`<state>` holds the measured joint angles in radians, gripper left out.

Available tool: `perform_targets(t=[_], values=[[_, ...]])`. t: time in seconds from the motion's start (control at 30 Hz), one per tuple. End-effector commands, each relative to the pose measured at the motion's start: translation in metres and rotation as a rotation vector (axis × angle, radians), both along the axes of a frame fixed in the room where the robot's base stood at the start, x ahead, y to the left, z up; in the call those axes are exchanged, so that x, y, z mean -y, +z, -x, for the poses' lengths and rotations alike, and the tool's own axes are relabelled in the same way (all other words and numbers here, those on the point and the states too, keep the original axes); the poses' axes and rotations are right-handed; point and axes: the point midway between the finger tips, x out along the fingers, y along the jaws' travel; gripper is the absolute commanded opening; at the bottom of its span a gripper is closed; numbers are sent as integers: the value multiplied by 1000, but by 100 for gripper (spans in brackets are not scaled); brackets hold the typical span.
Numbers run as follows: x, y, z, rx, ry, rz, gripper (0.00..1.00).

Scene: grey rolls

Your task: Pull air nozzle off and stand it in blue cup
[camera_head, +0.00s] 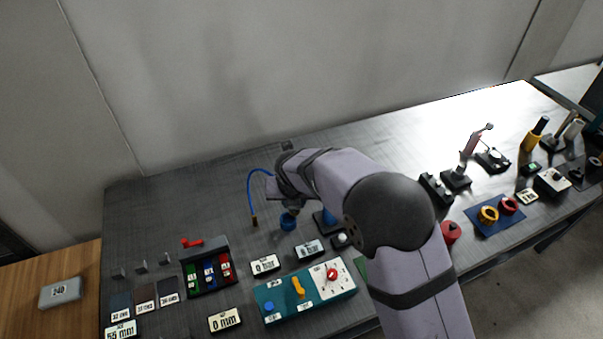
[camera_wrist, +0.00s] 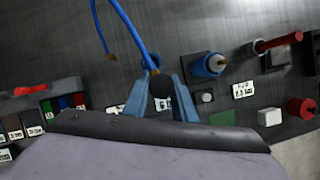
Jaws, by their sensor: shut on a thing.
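My gripper (camera_wrist: 162,97) points down at the table, its two blue-grey fingers shut on a dark piece (camera_wrist: 160,82) at the end of a blue hose, which I take to be the air nozzle. The hose (camera_wrist: 135,35) rises from it; another blue strand drops to a brass end (camera_wrist: 112,57) at the table. The hose arcs left of my gripper in the head view (camera_head: 250,195). A small round blue thing (camera_head: 288,222) shows just below my gripper there; I cannot tell whether it is the cup. A blue cylinder (camera_wrist: 208,64) with a pale top stands on a dark base to the right.
A teal panel (camera_head: 304,292) with knobs and several label plates lie in front. A dark bin box (camera_head: 206,274) with a red handle stands to the left. A red cylinder (camera_head: 450,232) and a blue mat (camera_head: 494,215) lie to the right. The table's back left is mostly clear.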

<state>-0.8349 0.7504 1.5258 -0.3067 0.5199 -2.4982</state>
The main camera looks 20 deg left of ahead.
Motion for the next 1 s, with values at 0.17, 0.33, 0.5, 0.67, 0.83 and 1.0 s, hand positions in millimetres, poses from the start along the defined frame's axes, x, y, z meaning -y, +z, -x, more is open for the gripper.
perform_targets(t=[0.17, 0.33, 0.5, 0.67, 0.83, 1.0], values=[[-7, -34, -11, 1, -54, 0, 0], [-22, -35, -25, 2, -116, -2, 0], [-35, -31, -34, 1, -165, -1, 0], [-41, -29, -37, 1, -207, 0, 0], [-41, -29, -37, -1, -237, 2, 0], [-41, -29, -37, 1, -238, 2, 0]])
